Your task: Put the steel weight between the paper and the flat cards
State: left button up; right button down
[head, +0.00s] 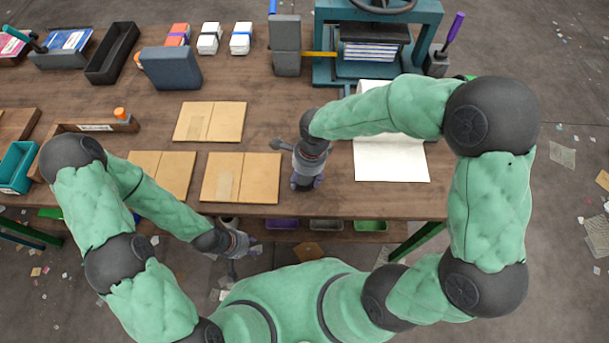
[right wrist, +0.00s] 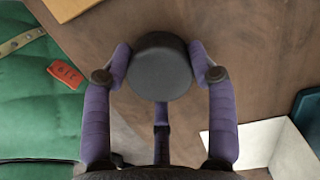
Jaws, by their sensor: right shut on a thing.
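My right gripper (head: 306,184) is over the table, between the white paper (head: 390,160) and the nearest flat card (head: 241,178). In the right wrist view its purple fingers (right wrist: 164,75) are shut around a dark grey round steel weight (right wrist: 160,67). The head view does not show the weight clearly, and I cannot tell whether it touches the table. More tan flat cards (head: 210,122) lie to the left and behind. My left gripper (head: 237,250) hangs in front of the table's near edge, away from the cards; its fingers are too small to read.
A teal press (head: 330,70) stands behind the paper, with a grey block (head: 286,45) beside it. A dark tray (head: 113,53), a tilted blue-grey box (head: 171,68) and small white packs (head: 240,38) are at the back left. Bare wood lies around the right gripper.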

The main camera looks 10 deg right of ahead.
jog(key=shift+c, duration=1.8)
grip_release()
jog(key=shift+f, duration=0.1)
notch_tip(320, 180, up, 12)
jog(key=d+p, duration=0.1)
jog(key=p, duration=0.3)
jog(key=shift+s+d, duration=0.15)
jog(key=shift+d, duration=0.05)
